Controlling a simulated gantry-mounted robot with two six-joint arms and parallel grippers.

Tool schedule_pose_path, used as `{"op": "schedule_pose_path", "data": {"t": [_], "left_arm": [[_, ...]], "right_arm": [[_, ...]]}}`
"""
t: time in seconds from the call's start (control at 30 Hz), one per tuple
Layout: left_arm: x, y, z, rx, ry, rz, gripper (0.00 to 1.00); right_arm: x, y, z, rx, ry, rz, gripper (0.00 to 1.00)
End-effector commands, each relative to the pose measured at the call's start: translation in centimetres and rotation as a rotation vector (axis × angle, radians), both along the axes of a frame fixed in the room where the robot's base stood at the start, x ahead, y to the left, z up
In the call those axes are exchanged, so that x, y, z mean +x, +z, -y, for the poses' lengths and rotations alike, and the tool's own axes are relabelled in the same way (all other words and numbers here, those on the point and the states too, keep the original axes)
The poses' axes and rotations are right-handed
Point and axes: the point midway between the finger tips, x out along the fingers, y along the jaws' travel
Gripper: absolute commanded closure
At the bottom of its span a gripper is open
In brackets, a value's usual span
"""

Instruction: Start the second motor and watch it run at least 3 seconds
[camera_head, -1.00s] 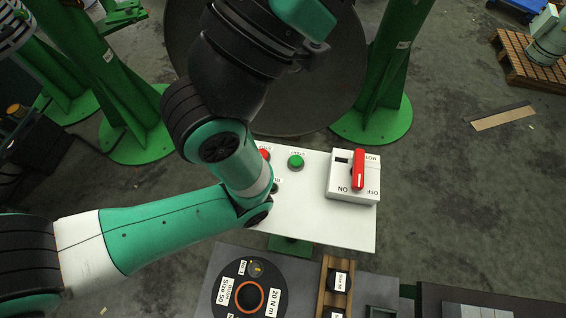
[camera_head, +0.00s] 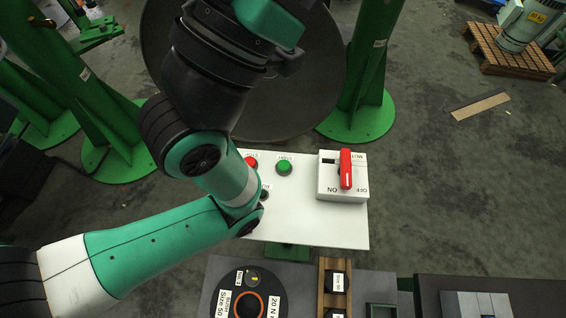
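The white control panel (camera_head: 300,225) stands in the middle. It bears a green START button (camera_head: 284,167), a red STOP button (camera_head: 251,162) partly behind my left arm, and another dark control at the arm's edge with its label mostly covered. A white motor switch box (camera_head: 327,184) on the panel's right has a red handle (camera_head: 346,169) pointing up and down the picture, with ON printed at left and OFF at right. My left arm crosses the panel's left side and hides part of it. I see no fingertips of my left gripper. My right gripper is out of view.
A large dark disc (camera_head: 285,105) stands behind the panel between green pillars (camera_head: 365,80). In front are a black round fixture (camera_head: 224,300), a wooden rack (camera_head: 322,290) and a dark table (camera_head: 420,295). A pallet (camera_head: 490,45) carries a motor (camera_head: 518,25). Floor at right is mostly clear.

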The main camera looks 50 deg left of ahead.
Motion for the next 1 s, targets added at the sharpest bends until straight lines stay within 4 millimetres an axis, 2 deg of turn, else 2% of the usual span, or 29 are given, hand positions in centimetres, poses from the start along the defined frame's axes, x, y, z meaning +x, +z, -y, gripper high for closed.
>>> {"op": "schedule_pose_path", "data": {"t": [0.03,0.1,1.0], "left_arm": [[0.01,-0.01,0.00,0.000,0.000,0.000,0.90],[0.01,-0.01,0.00,0.000,0.000,0.000,1.00],[0.00,0.00,0.00,0.000,0.000,0.000,1.00]], "right_arm": [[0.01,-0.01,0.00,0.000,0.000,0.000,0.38],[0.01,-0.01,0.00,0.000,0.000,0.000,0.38],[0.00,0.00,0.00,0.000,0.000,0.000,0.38]]}}
